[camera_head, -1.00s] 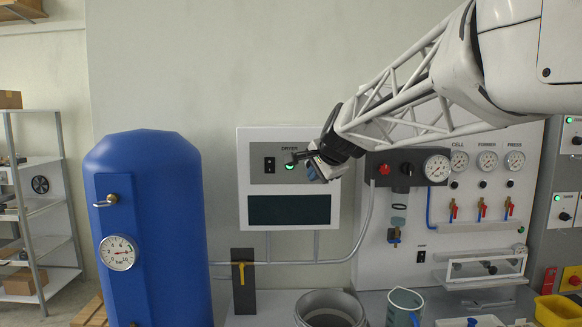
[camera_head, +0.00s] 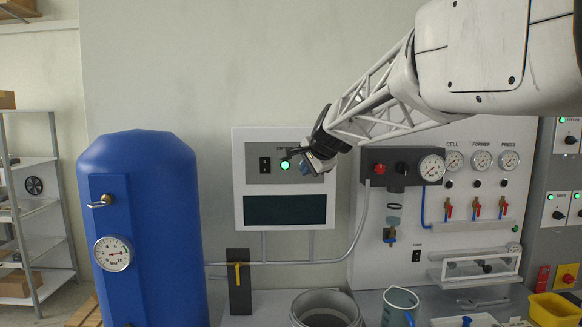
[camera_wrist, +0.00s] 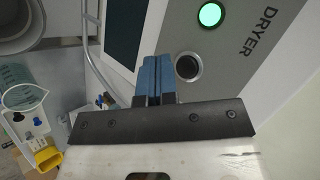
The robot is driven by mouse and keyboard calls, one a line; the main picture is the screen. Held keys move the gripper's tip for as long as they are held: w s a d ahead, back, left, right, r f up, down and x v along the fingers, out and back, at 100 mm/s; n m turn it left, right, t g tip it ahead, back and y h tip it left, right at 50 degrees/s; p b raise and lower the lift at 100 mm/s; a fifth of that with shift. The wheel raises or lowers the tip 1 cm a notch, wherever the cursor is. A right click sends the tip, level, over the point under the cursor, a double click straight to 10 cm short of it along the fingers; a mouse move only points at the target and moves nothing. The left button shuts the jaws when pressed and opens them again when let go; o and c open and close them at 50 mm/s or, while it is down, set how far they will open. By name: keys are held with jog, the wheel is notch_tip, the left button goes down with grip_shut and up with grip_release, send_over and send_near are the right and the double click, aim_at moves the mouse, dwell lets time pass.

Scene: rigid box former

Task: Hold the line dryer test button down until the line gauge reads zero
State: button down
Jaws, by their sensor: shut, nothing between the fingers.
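The dryer panel (camera_head: 330,180) is a pale box on the wall with a lit green lamp (camera_head: 285,165), a black switch (camera_head: 265,164) and a dark window. My gripper (camera_head: 306,167) is in front of the panel, just right of the lamp. In the wrist view its blue fingers (camera_wrist: 155,78) are shut and empty. A black round button (camera_wrist: 188,67) in a silver ring lies just beside the fingertips there; I cannot tell whether they touch the panel. The button is hidden behind my gripper in the head view. A gauge (camera_head: 432,168) sits right of the panel; its reading is too small to tell.
A blue tank (camera_head: 150,230) with its own gauge (camera_head: 113,253) stands at left. A yellow-handled valve (camera_head: 239,273) is on the pipe below the panel. Several gauges and red-handled valves are at right. A bucket (camera_head: 325,300) and a jug (camera_head: 400,303) stand below.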

jog(key=shift+w, duration=1)
jog(key=shift+w, duration=0.85)
dwell(2.4)
jog(key=shift+s, duration=0.85)
dwell(0.5)
jog(key=s, duration=0.5)
dwell(0.4)
dwell(0.5)
